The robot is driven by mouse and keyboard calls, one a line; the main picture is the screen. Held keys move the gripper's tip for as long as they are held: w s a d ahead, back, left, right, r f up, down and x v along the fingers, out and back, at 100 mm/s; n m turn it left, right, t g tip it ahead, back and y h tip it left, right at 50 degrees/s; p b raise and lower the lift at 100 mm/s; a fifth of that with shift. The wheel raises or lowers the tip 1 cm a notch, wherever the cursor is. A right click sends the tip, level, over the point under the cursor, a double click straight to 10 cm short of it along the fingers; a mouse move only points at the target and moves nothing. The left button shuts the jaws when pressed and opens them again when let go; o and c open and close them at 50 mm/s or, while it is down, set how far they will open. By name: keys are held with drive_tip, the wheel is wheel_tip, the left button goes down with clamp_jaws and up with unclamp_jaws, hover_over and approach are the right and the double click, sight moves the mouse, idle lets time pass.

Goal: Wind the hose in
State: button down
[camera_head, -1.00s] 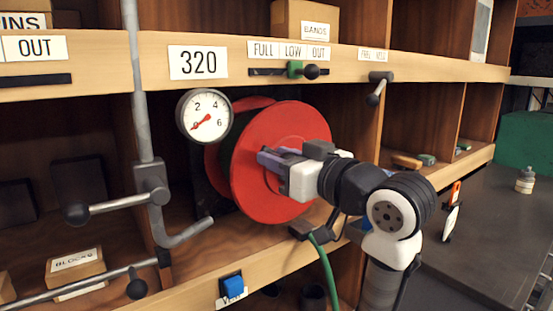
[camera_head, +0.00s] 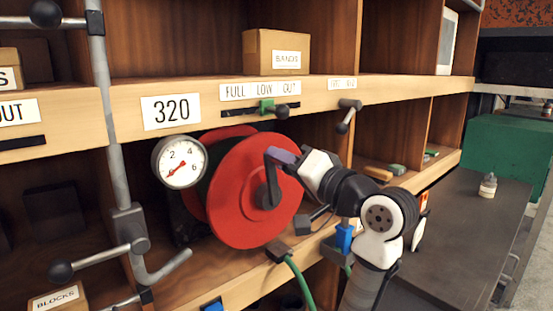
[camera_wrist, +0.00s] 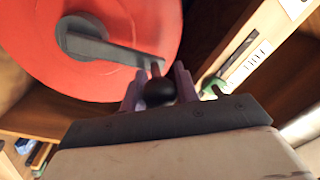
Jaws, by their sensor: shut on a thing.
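The red hose reel (camera_head: 240,190) sits in the shelf bay under the 320 label. A dark crank arm (camera_head: 268,185) runs from its hub up to the reel's upper right edge. My gripper (camera_head: 283,156) is at the crank's outer end. In the wrist view my gripper (camera_wrist: 159,88) is shut on the black crank knob (camera_wrist: 159,91), with one finger on each side. The crank arm (camera_wrist: 110,52) reaches from the hub to the knob there. The green hose (camera_head: 298,278) hangs from a dark fitting (camera_head: 279,251) at the shelf's front edge.
A round gauge (camera_head: 180,162) stands just left of the reel. A lever with a black ball (camera_head: 62,271) and a grey upright pipe (camera_head: 113,130) are further left. A slider (camera_head: 268,109) and a small handle (camera_head: 347,115) are on the rail above. A bottle (camera_head: 488,186) stands on the right-hand counter.

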drive_tip(key=shift+w+d+r+m, duration=0.1)
drive_tip(key=shift+w+d+m, duration=0.3)
drive_tip(key=shift+m, duration=0.3)
drive_tip(key=shift+s, duration=0.1)
drive_tip(key=c, duration=1.1)
unclamp_jaws()
drive_tip(key=shift+d, duration=0.1)
drive_tip(key=shift+o, duration=0.2)
drive_tip(key=b+v, duration=0.3)
drive_tip(key=v, duration=1)
drive_tip(key=shift+s+d+b, duration=0.15)
drive_tip(key=shift+s+b, duration=0.2)
